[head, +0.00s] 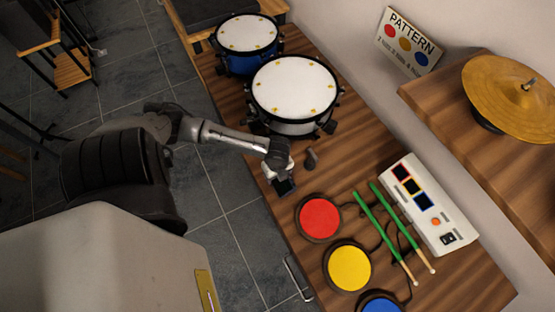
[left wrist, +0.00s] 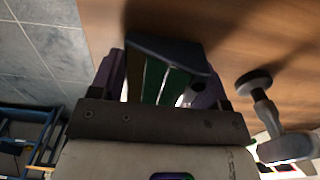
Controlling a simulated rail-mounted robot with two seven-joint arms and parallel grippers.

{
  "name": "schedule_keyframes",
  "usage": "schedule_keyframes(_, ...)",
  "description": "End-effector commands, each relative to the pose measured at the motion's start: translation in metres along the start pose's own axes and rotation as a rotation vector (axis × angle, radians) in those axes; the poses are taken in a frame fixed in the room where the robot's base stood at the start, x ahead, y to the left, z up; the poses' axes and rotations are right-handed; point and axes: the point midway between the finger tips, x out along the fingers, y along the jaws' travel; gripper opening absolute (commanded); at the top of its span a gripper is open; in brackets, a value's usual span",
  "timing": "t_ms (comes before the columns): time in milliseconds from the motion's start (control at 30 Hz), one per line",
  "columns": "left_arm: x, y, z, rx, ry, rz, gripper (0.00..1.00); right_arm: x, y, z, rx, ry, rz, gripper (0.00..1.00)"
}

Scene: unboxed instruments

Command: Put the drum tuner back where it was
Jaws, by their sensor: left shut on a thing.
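My left gripper (head: 281,174) is low over the wooden table, between the white-topped drum and the red pad. It is shut on a small dark, boxy thing, which looks like the drum tuner (head: 286,187). In the left wrist view the tuner (left wrist: 172,55) sits between the fingers of my left gripper (left wrist: 165,85), with a dark edge and green and brown stripes on its near side. I cannot tell whether it touches the table. My right gripper is not in view.
Behind are a white-topped drum (head: 295,90) and a blue drum (head: 247,36). Red (head: 319,217) and yellow (head: 348,267) pads, green sticks (head: 378,228) and a white module (head: 428,203) lie in front and right.

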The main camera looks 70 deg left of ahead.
Motion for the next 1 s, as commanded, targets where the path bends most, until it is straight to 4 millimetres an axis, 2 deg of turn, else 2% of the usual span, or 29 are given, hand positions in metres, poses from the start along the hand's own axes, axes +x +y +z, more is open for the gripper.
schedule_keyframes(400,0.0061,-0.0005,0.0002,0.000,0.000,-0.002,0.39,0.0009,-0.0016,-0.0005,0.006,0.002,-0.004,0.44)
schedule_keyframes(433,0.0066,-0.0004,0.0002,0.000,0.000,-0.001,0.71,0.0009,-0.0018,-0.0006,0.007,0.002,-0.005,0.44)
schedule_keyframes(600,0.0063,-0.0003,0.0001,0.000,0.000,-0.001,0.87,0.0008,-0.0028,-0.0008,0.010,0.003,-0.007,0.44)
schedule_keyframes(700,0.0063,-0.0002,0.0001,0.000,0.000,-0.001,0.95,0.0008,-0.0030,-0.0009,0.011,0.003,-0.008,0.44)
schedule_keyframes(1000,0.0025,-0.0001,0.0002,0.000,-0.001,-0.001,0.95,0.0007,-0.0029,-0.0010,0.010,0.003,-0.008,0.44)
